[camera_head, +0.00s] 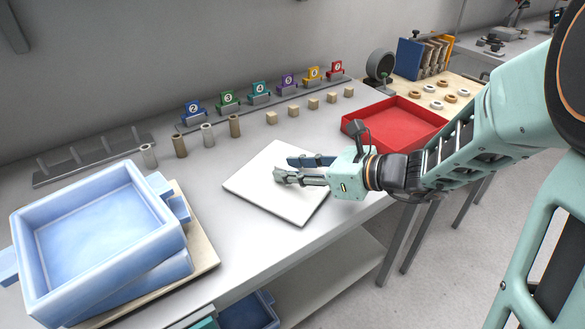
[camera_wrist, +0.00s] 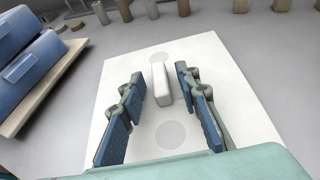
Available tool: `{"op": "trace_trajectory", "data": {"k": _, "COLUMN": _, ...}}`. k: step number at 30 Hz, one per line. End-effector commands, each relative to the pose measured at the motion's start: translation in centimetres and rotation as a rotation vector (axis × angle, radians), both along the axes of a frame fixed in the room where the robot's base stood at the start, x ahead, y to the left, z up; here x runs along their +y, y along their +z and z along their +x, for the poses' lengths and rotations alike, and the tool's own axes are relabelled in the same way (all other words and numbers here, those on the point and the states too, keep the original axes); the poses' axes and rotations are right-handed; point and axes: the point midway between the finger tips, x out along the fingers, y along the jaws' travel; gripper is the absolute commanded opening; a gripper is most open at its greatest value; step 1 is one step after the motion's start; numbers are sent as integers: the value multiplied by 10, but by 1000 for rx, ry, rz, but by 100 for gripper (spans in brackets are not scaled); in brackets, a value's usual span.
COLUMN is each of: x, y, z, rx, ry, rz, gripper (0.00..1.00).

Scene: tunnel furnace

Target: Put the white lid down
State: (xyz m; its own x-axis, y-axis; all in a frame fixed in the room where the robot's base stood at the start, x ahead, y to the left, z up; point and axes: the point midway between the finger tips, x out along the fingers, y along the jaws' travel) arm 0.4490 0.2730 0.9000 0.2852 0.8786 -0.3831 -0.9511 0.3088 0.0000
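The white lid (camera_head: 257,188) is a flat square plate lying on the grey table, in the middle of the head view. In the wrist view the lid (camera_wrist: 232,100) fills the centre, with a raised white handle bar (camera_wrist: 161,84) and two round grey marks. My gripper (camera_head: 285,168) is low over the lid. In the wrist view its blue-padded fingers (camera_wrist: 159,75) stand on either side of the handle, with gaps visible, so it is open and holds nothing. The handle is hidden behind my gripper in the head view.
Stacked blue trays (camera_head: 100,245) stand on a beige board at the left. A red tray (camera_head: 395,123) is at the right, close to my arm. Several small cylinders, cubes and numbered tags line the back. The table's front edge runs close to the lid.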

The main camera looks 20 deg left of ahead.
Motion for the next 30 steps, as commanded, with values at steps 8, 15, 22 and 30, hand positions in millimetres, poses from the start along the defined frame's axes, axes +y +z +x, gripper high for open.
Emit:
{"op": "trace_trajectory", "data": {"k": 8, "x": -13, "y": 10, "z": -2, "rx": -1, "ry": -5, "rz": 1, "gripper": 30}}
{"op": "trace_trajectory", "data": {"k": 15, "x": -59, "y": 31, "z": -18, "rx": -1, "ry": -6, "rz": 0, "gripper": 30}}
{"op": "trace_trajectory", "data": {"k": 22, "x": -94, "y": 45, "z": -29, "rx": -1, "ry": -4, "rz": 1, "gripper": 30}}
{"op": "trace_trajectory", "data": {"k": 30, "x": -106, "y": 50, "z": -35, "rx": 0, "ry": 0, "rz": 0, "gripper": 30}}
